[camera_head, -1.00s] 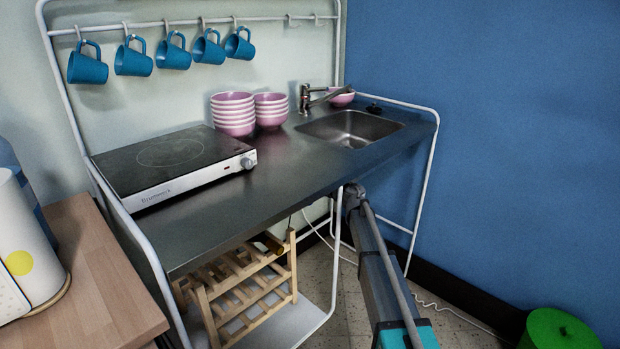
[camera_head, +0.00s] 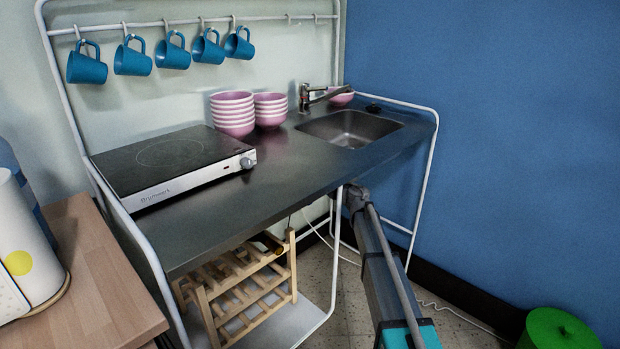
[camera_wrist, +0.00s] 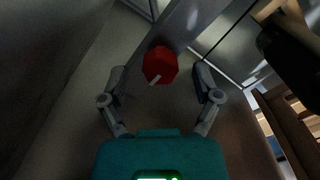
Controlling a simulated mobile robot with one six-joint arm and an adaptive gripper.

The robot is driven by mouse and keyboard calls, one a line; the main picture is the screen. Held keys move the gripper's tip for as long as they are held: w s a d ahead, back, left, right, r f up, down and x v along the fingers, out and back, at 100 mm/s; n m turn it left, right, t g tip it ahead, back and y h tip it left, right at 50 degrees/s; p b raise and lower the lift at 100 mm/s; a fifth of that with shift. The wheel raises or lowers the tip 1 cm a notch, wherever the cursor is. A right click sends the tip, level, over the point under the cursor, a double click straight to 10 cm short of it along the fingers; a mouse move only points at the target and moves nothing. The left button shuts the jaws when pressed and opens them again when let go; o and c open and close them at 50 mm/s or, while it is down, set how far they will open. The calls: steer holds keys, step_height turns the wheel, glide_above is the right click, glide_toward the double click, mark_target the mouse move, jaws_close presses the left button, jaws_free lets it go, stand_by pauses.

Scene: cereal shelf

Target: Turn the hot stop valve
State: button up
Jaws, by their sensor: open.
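The red valve knob (camera_wrist: 160,64) shows in the wrist view, with a short pale mark on its lower left side. My gripper (camera_wrist: 160,82) is open, one finger on each side of the knob and no visible contact. Whether the fingertips reach past the knob is hard to tell in the dim light.
The steel counter (camera_head: 300,165) stands above my arm. A wooden rack (camera_head: 245,290) stands below it to the left; slats show at the wrist view's right edge. White frame legs (camera_head: 424,195) flank my arm. A green bin (camera_head: 558,328) stands at right.

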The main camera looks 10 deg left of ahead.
steer(key=v, duration=1)
steer(key=shift+s+d, duration=0.1)
steer(key=shift+d, duration=0.05)
